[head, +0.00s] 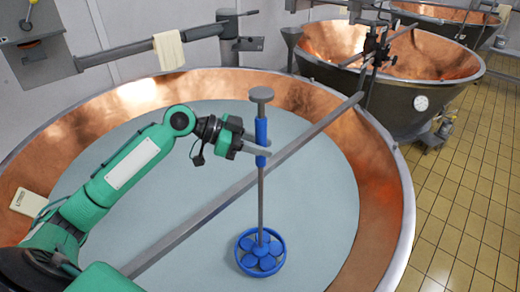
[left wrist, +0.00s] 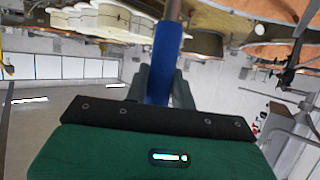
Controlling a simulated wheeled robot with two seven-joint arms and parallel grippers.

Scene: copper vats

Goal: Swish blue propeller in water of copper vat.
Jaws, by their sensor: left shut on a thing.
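The blue propeller (head: 260,252) is at the lower end of a grey rod, over the pale water (head: 320,190) in the large copper vat (head: 385,215). I cannot tell whether it touches the water. The rod has a blue sleeve (head: 261,135) and a grey knob on top, and stands nearly upright. My left gripper (head: 256,147) is shut on the blue sleeve. In the left wrist view the blue sleeve (left wrist: 163,65) rises between the fingers. My right gripper is not in view.
A grey bar (head: 230,192) crosses the vat diagonally beside the rod. A cloth (head: 168,50) hangs on a wall-side arm, and a small cream box (head: 29,202) sits at the left rim. More copper vats (head: 420,95) stand behind, with tiled floor at right.

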